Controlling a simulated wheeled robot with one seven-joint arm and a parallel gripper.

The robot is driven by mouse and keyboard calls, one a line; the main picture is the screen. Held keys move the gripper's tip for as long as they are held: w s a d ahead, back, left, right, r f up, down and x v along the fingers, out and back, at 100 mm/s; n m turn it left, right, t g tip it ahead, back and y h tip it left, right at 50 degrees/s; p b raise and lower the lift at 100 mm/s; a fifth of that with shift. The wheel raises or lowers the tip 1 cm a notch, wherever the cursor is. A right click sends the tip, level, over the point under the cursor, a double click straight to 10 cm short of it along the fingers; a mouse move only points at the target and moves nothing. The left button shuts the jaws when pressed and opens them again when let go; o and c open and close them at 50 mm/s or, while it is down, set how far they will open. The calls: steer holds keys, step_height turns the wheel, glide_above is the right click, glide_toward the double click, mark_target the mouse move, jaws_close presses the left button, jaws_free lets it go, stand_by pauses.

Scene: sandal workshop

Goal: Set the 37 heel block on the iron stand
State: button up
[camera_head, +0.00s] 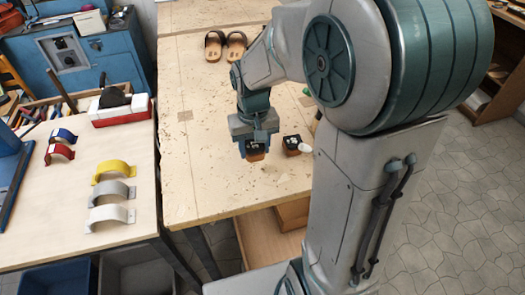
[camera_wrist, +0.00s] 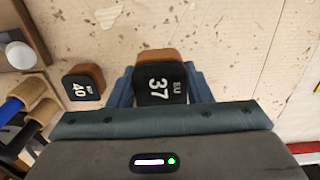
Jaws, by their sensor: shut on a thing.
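The 37 heel block (camera_wrist: 160,85), brown with a black top marked 37, sits between the two blue fingers of my gripper (camera_wrist: 161,90) in the wrist view. My gripper (camera_head: 255,146) is shut on it, above the near part of the long workbench in the head view; the block's brown lower part (camera_head: 255,156) shows beneath the fingers. I cannot tell whether the block touches the bench. A similar block marked 40 (camera_wrist: 83,84) stands beside it, and also shows in the head view (camera_head: 292,144). I cannot make out the iron stand for certain in either view.
A pair of sandals (camera_head: 225,44) lies far back on the long workbench (camera_head: 190,100). The left table (camera_head: 50,215) holds several coloured arches (camera_head: 110,192) and a red-and-white box (camera_head: 120,110). My arm hides the right.

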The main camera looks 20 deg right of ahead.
mark_target(256, 169)
steer(key=shift+f, duration=2.85)
steer(key=shift+f, duration=0.2)
steer(key=o, duration=1.1)
steer(key=shift+c, duration=0.2)
steer(key=shift+r, duration=0.1)
